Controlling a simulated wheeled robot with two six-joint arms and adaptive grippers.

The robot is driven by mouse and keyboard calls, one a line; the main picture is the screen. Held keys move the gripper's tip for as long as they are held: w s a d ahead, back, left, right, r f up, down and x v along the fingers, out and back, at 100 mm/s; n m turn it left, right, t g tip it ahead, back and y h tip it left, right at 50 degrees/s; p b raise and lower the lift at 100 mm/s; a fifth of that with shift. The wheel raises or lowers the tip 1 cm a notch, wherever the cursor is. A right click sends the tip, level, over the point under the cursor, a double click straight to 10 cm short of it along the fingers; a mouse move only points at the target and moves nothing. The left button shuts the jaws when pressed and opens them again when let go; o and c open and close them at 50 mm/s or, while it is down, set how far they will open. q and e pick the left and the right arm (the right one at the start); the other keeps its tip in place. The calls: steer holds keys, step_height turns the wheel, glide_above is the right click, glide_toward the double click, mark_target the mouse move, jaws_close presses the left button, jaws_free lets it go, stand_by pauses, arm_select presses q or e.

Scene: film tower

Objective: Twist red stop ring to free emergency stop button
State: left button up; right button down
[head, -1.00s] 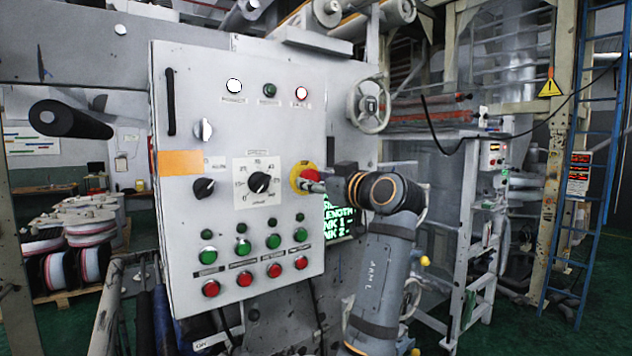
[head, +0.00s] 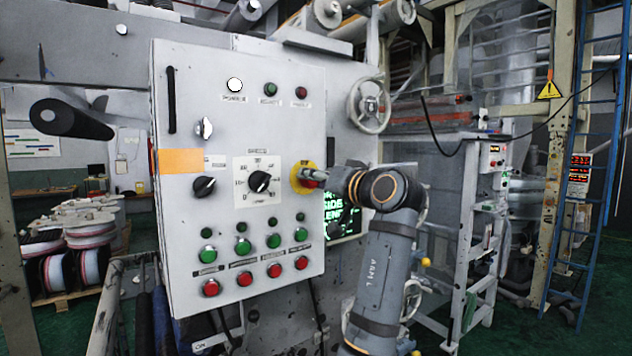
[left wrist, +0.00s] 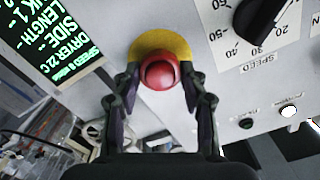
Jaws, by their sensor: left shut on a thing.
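The red emergency stop button (left wrist: 159,70) sits on a round yellow plate (left wrist: 152,40) on the grey control panel. In the head view the yellow plate (head: 296,171) is at the panel's right edge, and my gripper partly covers the button. My left gripper (left wrist: 161,78) is shut on the red button, one finger on each side of it. In the head view my left gripper (head: 311,177) reaches the button from the right. My right gripper is not in view.
The panel (head: 215,130) also carries a speed dial (head: 259,182), an orange label (head: 180,162), lamps and rows of green and red buttons. A green-text screen (head: 344,221) is behind my arm. A handwheel (head: 368,105) is above it. A blue ladder (head: 600,150) stands far right.

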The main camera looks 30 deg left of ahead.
arm_select(q)
steer(key=shift+r+m, duration=0.1)
steer(key=shift+m, duration=0.5)
steer(key=o, duration=1.2)
steer(key=shift+c, duration=0.2)
